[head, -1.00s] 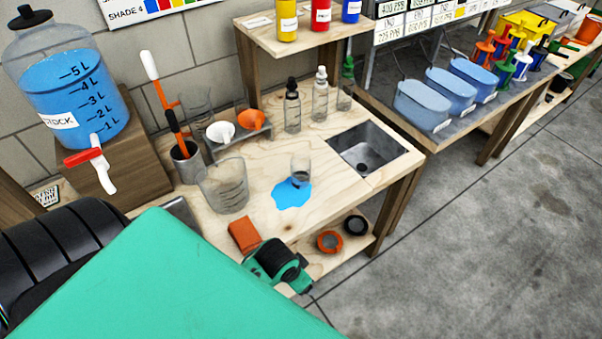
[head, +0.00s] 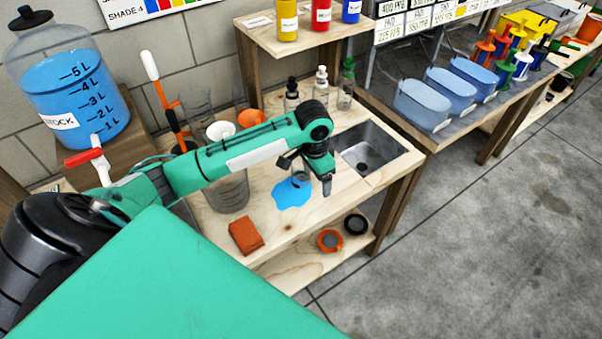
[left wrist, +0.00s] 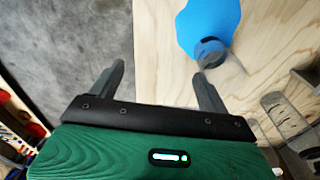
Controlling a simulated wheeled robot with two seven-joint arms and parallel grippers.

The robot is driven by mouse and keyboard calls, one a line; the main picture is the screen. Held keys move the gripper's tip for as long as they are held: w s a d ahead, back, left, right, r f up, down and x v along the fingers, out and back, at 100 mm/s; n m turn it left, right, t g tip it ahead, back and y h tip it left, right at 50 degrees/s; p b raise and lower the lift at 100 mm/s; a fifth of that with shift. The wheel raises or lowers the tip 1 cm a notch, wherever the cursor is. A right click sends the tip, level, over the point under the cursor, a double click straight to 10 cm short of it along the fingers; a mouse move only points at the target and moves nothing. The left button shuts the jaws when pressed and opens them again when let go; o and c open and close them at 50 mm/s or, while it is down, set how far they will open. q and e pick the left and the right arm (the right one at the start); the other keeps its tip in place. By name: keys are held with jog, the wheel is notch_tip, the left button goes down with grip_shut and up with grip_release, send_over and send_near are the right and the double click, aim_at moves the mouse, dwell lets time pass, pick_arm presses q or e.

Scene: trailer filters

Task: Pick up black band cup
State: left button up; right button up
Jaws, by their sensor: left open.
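A small clear cup (head: 300,178) with a dark band stands on the wooden bench beside a blue puddle (head: 291,194). My left gripper (head: 326,188) is in front of part of it in the head view. In the left wrist view the cup (left wrist: 210,48) shows at the edge of the blue puddle (left wrist: 208,22), just beyond the right fingertip. There my left gripper (left wrist: 158,72) is open, with nothing between its fingers. The cup is not between them. My right gripper is not in view.
An orange block (head: 246,236) lies at the bench's front edge. A large beaker (head: 228,195) stands left of the puddle, partly behind my arm. A sink (head: 368,150) is at the right, with bottles (head: 320,86) behind. Orange and black rings (head: 329,241) lie on the lower shelf.

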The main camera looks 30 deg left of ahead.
aim_at(301, 172)
pick_arm(q)
jog(key=w+a+r+n, duration=0.2)
jog(key=w+a+r, duration=0.2)
jog(key=a+r, duration=0.35)
jog(key=shift+g+y, duration=0.3)
jog(key=f+p, duration=0.1)
jog(key=f, duration=0.3)
jog(key=f+p, duration=0.1)
jog(key=f, duration=0.4)
jog(key=w+f+p, duration=0.1)
jog(key=f, duration=0.3)
jog(key=shift+a+f, duration=0.3)
jog(key=shift+f, duration=0.35)
jog(key=shift+s, duration=0.1)
jog(key=c, duration=1)
jog(key=shift+c, duration=0.2)
jog(key=shift+r, duration=0.15)
